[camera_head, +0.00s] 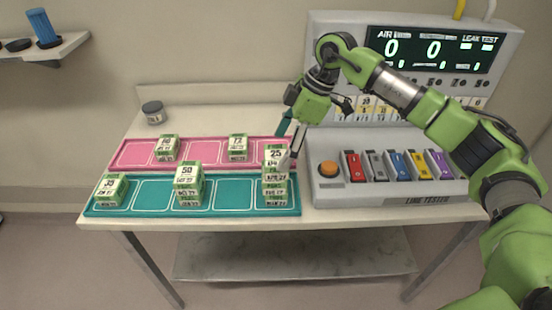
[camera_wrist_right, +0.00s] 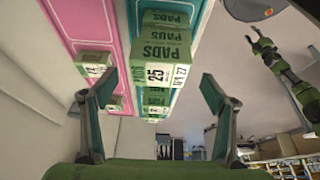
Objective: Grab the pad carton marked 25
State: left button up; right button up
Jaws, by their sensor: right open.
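The pad carton marked 25 (camera_head: 276,154) is green and white and tops a stack of pad cartons at the right end of the teal tray (camera_head: 235,196). It also shows in the right wrist view (camera_wrist_right: 160,74), with more cartons of the stack around it. My right gripper (camera_head: 291,134) is open just above and behind this carton. In the right wrist view its two fingers stand apart to either side of the stack (camera_wrist_right: 158,82), holding nothing. A small green arm, apparently my left (camera_wrist_right: 278,62), shows there; its jaws are too small to judge.
Pad cartons marked 50 (camera_head: 188,173) and 39 (camera_head: 111,185) stand on the teal tray. The pink tray (camera_head: 203,151) behind holds cartons, one marked 72 (camera_head: 237,142). The line tester (camera_head: 390,180) stands close on the right. A grey jar (camera_head: 154,112) stands at the back left.

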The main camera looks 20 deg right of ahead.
aim_at(277, 155)
jog(key=p+x, duration=0.1)
jog(key=x, duration=0.2)
jog(key=shift+a+f, duration=0.15)
jog(key=shift+a, duration=0.05)
jog(key=shift+w+f, duration=0.1)
jog(key=shift+f, duration=0.15)
jog(key=c, duration=1.3)
jog(key=shift+r, duration=0.15)
